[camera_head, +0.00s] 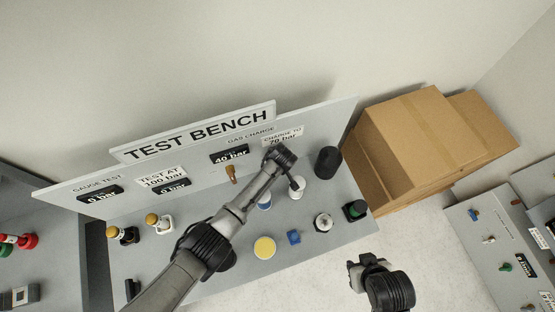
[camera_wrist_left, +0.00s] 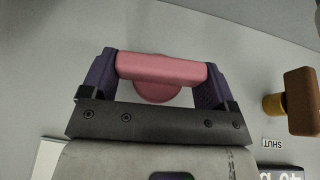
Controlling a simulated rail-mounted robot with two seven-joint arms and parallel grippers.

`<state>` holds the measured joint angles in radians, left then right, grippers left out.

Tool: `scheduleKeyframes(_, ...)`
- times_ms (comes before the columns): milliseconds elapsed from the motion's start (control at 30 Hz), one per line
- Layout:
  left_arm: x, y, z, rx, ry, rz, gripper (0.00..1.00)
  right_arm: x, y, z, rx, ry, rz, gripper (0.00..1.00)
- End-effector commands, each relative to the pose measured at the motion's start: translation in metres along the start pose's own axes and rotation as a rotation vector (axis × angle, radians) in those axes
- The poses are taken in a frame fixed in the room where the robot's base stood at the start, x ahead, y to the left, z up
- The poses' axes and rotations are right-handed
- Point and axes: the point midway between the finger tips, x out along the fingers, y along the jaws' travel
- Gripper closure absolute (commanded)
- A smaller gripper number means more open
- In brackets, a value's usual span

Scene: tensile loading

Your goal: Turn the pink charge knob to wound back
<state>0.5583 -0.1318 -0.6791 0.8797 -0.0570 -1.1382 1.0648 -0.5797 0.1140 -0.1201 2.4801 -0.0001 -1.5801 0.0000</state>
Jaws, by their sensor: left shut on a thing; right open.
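The pink charge knob (camera_wrist_left: 160,68) shows in the left wrist view as a bar handle on a round hub against the grey panel. The two purple fingers of my left gripper (camera_wrist_left: 158,76) are shut on the ends of its bar. In the head view my left arm reaches across the test bench (camera_head: 200,131), and the knob is hidden behind it. The gauge display (camera_head: 229,155) by the gas charge label reads 40 bar, and the sign beside it says charge to 70 bar. My right gripper (camera_head: 358,271) is open and empty, off the bench's front right.
A brown valve handle (camera_head: 231,174) sits left of my left arm and also shows in the left wrist view (camera_wrist_left: 300,101) near a SHUT label. A black cylinder (camera_head: 328,162), yellow disc (camera_head: 264,247) and blue knob (camera_head: 294,237) stand on the bench. Cardboard boxes (camera_head: 432,137) are at right.

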Motion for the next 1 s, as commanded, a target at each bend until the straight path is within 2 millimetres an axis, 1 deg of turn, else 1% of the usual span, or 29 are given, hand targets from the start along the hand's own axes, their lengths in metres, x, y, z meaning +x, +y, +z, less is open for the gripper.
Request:
scheduleKeyframes(133, 0.000, 0.000, 0.000, 0.001, 0.002, 0.000, 0.43, 0.000, 0.000, 0.000, 0.000, 0.000, 0.000, 0.57)
scheduleKeyframes(167, 0.000, 0.000, 0.000, 0.001, 0.002, 0.000, 0.17, 0.000, 0.000, 0.000, 0.000, 0.000, 0.000, 0.57)
scheduleKeyframes(333, 0.000, 0.000, 0.000, 0.000, 0.001, 0.000, 0.01, 0.000, 0.001, 0.000, -0.003, -0.001, 0.002, 0.57)
scheduleKeyframes(667, -0.003, 0.000, 0.000, 0.000, 0.001, 0.002, 0.00, -0.001, 0.003, 0.001, -0.010, -0.002, 0.008, 0.57)
scheduleKeyframes(767, -0.011, 0.000, -0.001, 0.000, 0.001, 0.003, 0.00, -0.003, 0.003, 0.000, -0.010, -0.002, 0.008, 0.57)
scheduleKeyframes(867, -0.024, 0.000, 0.000, -0.002, 0.000, 0.004, 0.00, -0.006, 0.003, -0.001, -0.010, -0.002, 0.007, 0.57)
scheduleKeyframes(1000, -0.047, 0.001, 0.000, -0.002, 0.001, 0.005, 0.00, -0.008, 0.003, -0.002, -0.008, -0.002, 0.006, 0.57)
